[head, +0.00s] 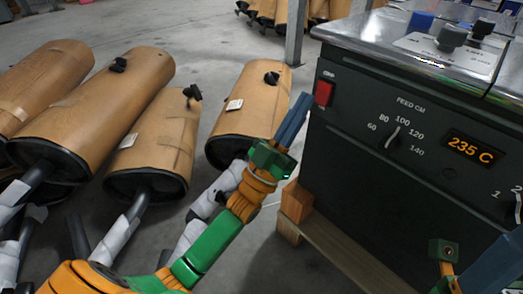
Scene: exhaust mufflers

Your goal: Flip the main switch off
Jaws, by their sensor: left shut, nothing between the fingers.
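The red main switch (323,92) sits at the upper left of the dark front panel of a machine (345,160). A small white label is above it, too small to read surely. My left gripper (304,99) is shut and empty, its blue fingers pointing up just left of the switch. A small gap shows between the fingertips and the switch in the picture; I cannot tell the depth. My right gripper (508,250) is at the lower right in front of the panel, cut off by the frame edge, so its fingertips are not clear.
The panel has a feed dial (392,137), an orange display (471,149) reading 235 C and another knob at the right edge. The machine rests on a wooden pallet (340,255). Several brown-wrapped mufflers (155,140) stand on the floor at left. A grey post (296,35) rises behind.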

